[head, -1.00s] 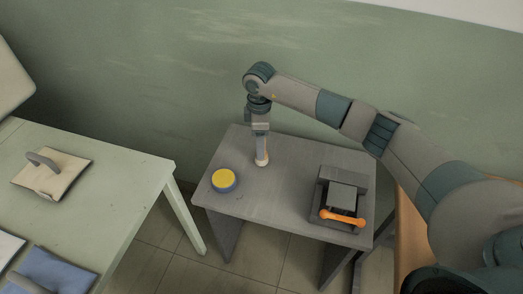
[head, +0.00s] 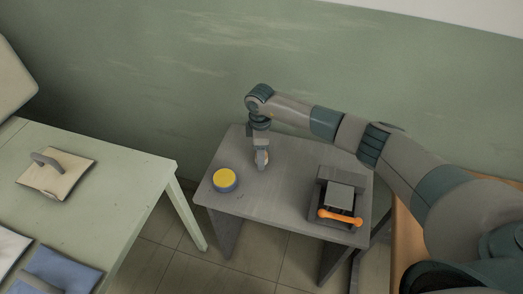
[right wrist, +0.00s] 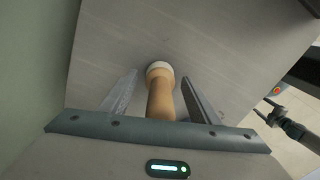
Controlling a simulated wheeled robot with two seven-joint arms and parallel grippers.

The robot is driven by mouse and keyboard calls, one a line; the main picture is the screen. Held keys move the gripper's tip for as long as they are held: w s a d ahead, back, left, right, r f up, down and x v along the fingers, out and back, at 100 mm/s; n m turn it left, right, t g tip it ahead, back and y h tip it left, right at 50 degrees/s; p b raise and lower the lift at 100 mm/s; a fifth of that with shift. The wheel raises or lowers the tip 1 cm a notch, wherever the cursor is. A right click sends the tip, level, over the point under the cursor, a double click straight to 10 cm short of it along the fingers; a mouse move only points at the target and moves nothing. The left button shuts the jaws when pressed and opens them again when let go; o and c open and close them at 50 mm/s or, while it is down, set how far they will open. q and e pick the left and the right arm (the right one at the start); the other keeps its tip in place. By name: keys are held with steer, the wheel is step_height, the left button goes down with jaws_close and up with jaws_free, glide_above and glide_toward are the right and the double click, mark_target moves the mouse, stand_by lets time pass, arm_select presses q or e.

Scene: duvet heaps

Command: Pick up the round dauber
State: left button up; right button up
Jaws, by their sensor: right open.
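The round dauber (right wrist: 160,92) has a tan handle and a pale round end. In the right wrist view it lies between the two fingers of my right gripper (right wrist: 159,78), with a gap on each side. The gripper is open and not closed on it. In the head view my right gripper (head: 262,158) points down over the grey table and largely hides the dauber. My left gripper is not in view.
The grey table (head: 285,205) also holds a round yellow-topped blue tin (head: 224,179) to the left and a grey press with an orange handle (head: 340,217) to the right. A pale green table (head: 120,185) with pads stands at left. A wall is behind.

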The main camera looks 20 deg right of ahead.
steer(key=shift+f, duration=0.35)
steer(key=shift+c, duration=0.7)
steer(key=c, duration=1)
steer(key=shift+r, duration=0.2)
